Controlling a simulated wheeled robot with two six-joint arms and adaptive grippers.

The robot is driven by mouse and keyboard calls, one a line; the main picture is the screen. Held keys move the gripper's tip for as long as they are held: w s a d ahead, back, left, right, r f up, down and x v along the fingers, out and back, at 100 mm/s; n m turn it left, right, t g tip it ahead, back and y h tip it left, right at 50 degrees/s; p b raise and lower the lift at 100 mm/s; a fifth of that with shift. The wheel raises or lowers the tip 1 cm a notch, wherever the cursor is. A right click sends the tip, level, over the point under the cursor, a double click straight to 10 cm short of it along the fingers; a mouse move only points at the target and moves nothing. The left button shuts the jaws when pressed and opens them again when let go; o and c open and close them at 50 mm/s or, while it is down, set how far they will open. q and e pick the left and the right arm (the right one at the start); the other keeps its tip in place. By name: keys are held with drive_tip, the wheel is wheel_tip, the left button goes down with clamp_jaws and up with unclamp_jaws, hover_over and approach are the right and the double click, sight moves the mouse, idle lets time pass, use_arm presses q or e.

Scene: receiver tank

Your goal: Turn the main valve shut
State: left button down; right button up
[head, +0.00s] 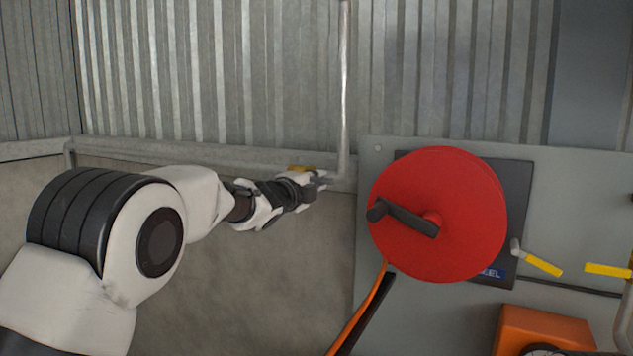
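My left arm reaches in from the left, and its gripper (322,181) is at the foot of a thin vertical pipe (344,90) on the wall. A small yellow piece (300,168), perhaps part of a valve handle, shows just above and behind the gripper. The gripper covers most of what is there, so I cannot tell whether the fingers touch it or are closed on it. Two yellow-handled levers show at the right: one (543,264) slants down to the right, the other (607,270) lies nearly level. No label marks the main valve. My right gripper is out of view.
A red reel (470,215) with a dark crank handle (408,219) is on a grey panel (376,160) right of the gripper. An orange hose or strap (362,312) hangs below it. An orange box (540,328) is at the lower right. Corrugated metal lines the back wall.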

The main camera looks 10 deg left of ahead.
use_arm(q)
drive_tip(key=shift+f, duration=0.15)
drive_tip(key=w+a+f+m+b, duration=0.2)
drive_tip(key=a+f+m+b, duration=0.4)
drive_tip(key=m+b, duration=0.9)
drive_tip(key=shift+w+a+f+m, duration=0.3)
drive_tip(key=shift+f+m, duration=0.35)
drive_tip(key=shift+m, duration=0.85)
drive_tip(key=c, duration=1.1)
unclamp_jaws()
drive_tip(key=shift+a+r, duration=0.1)
